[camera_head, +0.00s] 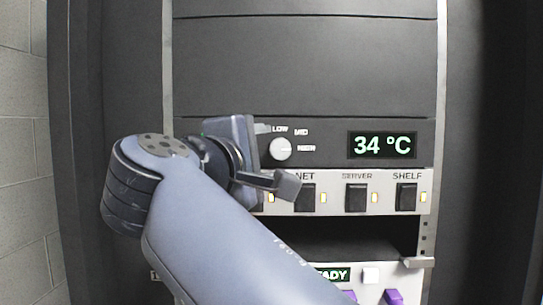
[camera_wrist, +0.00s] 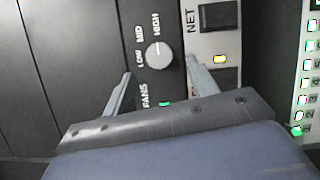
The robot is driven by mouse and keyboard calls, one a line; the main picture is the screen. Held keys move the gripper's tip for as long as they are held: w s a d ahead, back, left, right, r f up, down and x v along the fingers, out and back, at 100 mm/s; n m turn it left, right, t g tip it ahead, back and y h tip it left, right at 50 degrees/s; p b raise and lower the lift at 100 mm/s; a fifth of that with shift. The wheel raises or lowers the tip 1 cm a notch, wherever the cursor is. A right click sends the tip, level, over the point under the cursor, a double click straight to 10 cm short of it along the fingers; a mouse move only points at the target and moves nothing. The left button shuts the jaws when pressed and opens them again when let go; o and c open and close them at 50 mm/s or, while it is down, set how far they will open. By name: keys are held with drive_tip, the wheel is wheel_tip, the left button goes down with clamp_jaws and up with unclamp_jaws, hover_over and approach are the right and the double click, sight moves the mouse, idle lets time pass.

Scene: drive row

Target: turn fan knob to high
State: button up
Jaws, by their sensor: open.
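The fan knob (camera_head: 281,149) is a small white round dial on the dark panel, with LOW, MID and HIGH printed around it. In the wrist view the knob (camera_wrist: 159,55) lies ahead of my gripper (camera_wrist: 158,68), between the lines of its two fingers. The gripper is open and empty, one finger on each side, and I see no clear contact with the knob. In the head view my gripper (camera_head: 277,157) comes in from the left, close to the knob. I cannot tell for sure which label the knob's mark points to.
A display (camera_head: 382,145) right of the knob reads 34 °C. Below is a pale strip with black NET (camera_head: 305,198), SERVER (camera_head: 356,197) and SHELF (camera_head: 406,197) switches and lit lamps. The lower finger is close to the NET switch.

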sight(277, 150)
drive_tip(key=v, duration=0.6)
drive_tip(key=shift+s+b, duration=0.2)
drive_tip(key=shift+b, duration=0.2)
drive_tip(key=shift+w, duration=0.15)
drive_tip(key=p+x, duration=0.2)
drive_tip(key=x, duration=0.8)
drive_tip(key=shift+w+d, duration=0.1)
drive_tip(key=shift+w, duration=0.15)
drive_tip(key=shift+s, duration=0.1)
